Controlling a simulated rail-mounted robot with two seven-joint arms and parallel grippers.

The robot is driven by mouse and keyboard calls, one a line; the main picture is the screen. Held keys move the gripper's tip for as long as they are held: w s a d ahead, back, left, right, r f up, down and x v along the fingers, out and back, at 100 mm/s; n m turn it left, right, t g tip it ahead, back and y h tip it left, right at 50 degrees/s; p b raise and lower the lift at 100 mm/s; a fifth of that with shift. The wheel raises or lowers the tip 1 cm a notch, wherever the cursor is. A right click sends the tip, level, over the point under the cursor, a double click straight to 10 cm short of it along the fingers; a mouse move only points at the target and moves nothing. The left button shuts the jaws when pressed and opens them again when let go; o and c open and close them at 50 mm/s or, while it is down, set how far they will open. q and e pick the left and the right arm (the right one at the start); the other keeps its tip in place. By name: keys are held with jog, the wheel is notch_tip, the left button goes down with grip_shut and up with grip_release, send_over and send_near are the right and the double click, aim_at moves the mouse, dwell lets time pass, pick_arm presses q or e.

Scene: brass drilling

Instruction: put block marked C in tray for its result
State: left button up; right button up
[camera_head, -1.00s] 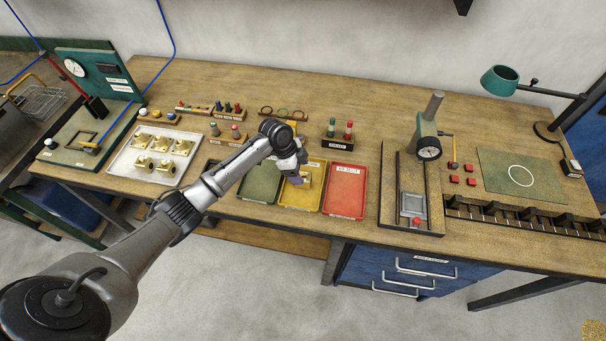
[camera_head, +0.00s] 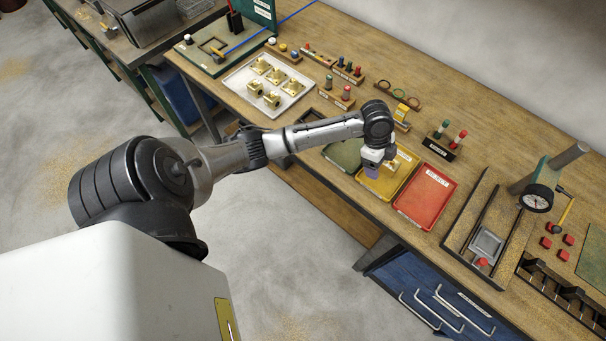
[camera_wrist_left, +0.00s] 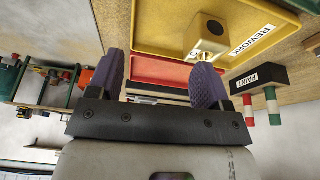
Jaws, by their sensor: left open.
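The brass block marked C (camera_wrist_left: 207,33) is in the yellow tray (camera_wrist_left: 160,40), beside its REWORK label (camera_wrist_left: 250,40). It has a round hole in its face. In the head view the block (camera_head: 394,164) partly shows beside my gripper, in the yellow tray (camera_head: 385,190) between the green and red trays. My left gripper (camera_wrist_left: 162,68) is open with purple fingers and nothing between them, apart from the block. In the head view the left gripper (camera_head: 371,170) is over the yellow tray. My right gripper is in neither view.
The red tray (camera_head: 425,195) is right of the yellow one and the green tray (camera_head: 345,153) left. A pale tray (camera_head: 290,78) holds several brass blocks. The paint marker stand (camera_head: 443,145) is behind the trays. A dial gauge stand (camera_head: 490,220) stands at the right.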

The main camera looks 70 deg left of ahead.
pick_arm(q)
jog(key=s+d+f+n, duration=0.1)
jog(key=s+d+f, duration=0.2)
jog(key=s+d, duration=0.25)
jog(key=s+d+f+n, duration=0.2)
jog(key=s+d+f, duration=0.2)
jog(key=s, duration=0.3)
jog(key=s+d+r+n+t+y, duration=0.1)
jog(key=s+r+n, duration=0.1)
jog(key=s, duration=0.6)
jog(key=s+d+r+n+y, duration=0.1)
jog(key=s+n, duration=0.3)
jog(key=s, duration=0.4)
jog(key=shift+d+r+t+y, duration=0.4)
jog(key=shift+d+r, duration=0.05)
jog(key=shift+r, duration=0.25)
notch_tip(320, 180, up, 22)
jog(key=p, duration=2.2)
